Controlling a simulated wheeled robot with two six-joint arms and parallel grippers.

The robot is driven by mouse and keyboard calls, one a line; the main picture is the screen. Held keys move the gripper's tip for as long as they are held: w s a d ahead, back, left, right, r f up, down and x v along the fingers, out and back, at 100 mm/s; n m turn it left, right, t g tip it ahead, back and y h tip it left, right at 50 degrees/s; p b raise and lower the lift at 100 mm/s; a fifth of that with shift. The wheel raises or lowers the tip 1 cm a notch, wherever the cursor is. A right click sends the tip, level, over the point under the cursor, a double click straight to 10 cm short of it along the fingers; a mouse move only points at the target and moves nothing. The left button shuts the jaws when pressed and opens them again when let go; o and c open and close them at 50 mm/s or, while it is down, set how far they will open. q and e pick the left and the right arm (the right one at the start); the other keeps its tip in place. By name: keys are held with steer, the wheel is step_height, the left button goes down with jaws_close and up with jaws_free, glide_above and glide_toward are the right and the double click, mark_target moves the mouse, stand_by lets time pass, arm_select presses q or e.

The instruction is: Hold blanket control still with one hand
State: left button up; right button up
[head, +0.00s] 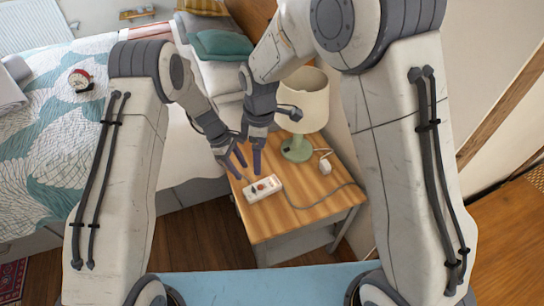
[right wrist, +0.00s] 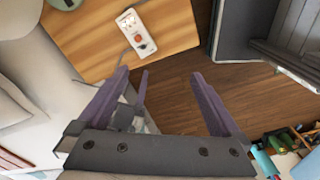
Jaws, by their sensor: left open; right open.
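The blanket control (head: 263,188) is a white handset with a red button and a cord. It lies on the wooden bedside table (head: 290,211), and it also shows in the right wrist view (right wrist: 136,33). My left gripper (head: 236,163) is open just behind and left of the control, near the table's bed-side edge. My right gripper (head: 257,162) is above and behind the control; the right wrist view shows its fingers (right wrist: 160,75) spread with nothing between them. Part of my left gripper shows beside the right gripper's left finger. Neither gripper touches the control as far as I can see.
A lamp (head: 303,103) with a cream shade and green base stands at the table's back. A small white plug-like item (head: 325,167) lies beside it. The control's cord (head: 315,206) crosses the table. The bed (head: 60,145), with a red clock (head: 80,80), is at left.

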steer(key=w+d+f+n, duration=0.2)
steer(key=w+f, duration=0.4)
steer(key=n, duration=0.5)
glide_toward(273, 181)
steer(key=f, duration=0.9)
steer(key=shift+a+f, duration=0.2)
steer(key=shift+f, duration=0.1)
steer(key=c, duration=1.4)
steer(key=shift+c, duration=0.2)
